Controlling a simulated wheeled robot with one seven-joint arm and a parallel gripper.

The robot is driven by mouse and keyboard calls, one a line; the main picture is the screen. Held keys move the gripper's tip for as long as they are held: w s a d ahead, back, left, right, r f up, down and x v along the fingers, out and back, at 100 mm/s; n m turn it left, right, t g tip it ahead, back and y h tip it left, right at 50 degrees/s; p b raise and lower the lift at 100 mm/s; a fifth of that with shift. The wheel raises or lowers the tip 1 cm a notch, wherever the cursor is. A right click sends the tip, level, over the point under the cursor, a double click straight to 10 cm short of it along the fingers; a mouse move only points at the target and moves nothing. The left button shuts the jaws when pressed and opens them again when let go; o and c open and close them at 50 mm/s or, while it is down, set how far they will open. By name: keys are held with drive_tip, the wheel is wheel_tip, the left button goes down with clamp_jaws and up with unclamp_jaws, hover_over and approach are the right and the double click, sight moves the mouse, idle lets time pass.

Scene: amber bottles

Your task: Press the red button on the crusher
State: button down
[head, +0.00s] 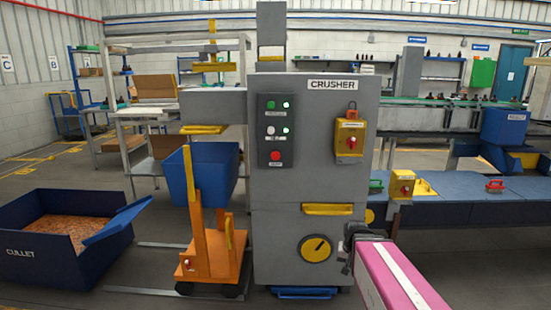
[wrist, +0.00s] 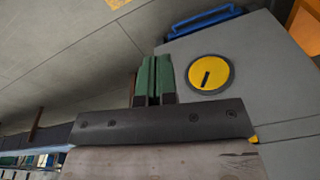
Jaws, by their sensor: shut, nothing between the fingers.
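The crusher (head: 303,185) is a tall grey cabinet in the middle of the head view. Its dark button panel (head: 275,131) carries a red button (head: 275,156) at the bottom, with green and white buttons above it. My gripper (head: 348,240) is low at the cabinet's right side, well below the panel; the arm hides its fingers in the head view. In the wrist view my gripper (wrist: 155,62) has its green fingers together and empty, beside the yellow dial (wrist: 210,72). The red button is not in the wrist view.
A yellow switch box with a red knob (head: 349,138) sits right of the panel. A yellow handle (head: 327,209) juts out below. An orange cart (head: 210,255) with a blue bin (head: 213,172) stands left, beside the cullet bin (head: 30,254). A blue bench (head: 460,188) extends right.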

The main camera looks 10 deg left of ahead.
sight(274, 158)
drive_tip(key=w+a+r+m+t+y, duration=0.2)
drive_tip(key=w+a+r+m+t, duration=0.2)
drive_tip(key=w+a+r, duration=1.05)
drive_tip(key=w+a+r+m+t+y, duration=0.1)
drive_tip(key=a+r+m+t+y, duration=0.1)
drive_tip(key=a+r, duration=1.4)
drive_tip(key=shift+w+r+m+t+y, duration=0.35)
drive_tip(key=shift+r+m+t, duration=0.35)
drive_tip(key=shift+m, duration=0.5)
drive_tip(key=shift+w+a, duration=0.1)
drive_tip(key=shift+w, duration=0.05)
drive_tip(key=shift+w+a, duration=0.15)
drive_tip(key=shift+w, duration=1.25)
drive_tip(key=shift+w+a, duration=0.15)
drive_tip(key=shift+w, duration=1.3)
drive_tip(key=shift+w+a, duration=0.15)
drive_tip(key=shift+w, duration=1.25)
drive_tip(key=shift+w, duration=0.15)
drive_tip(key=shift+w, duration=0.3)
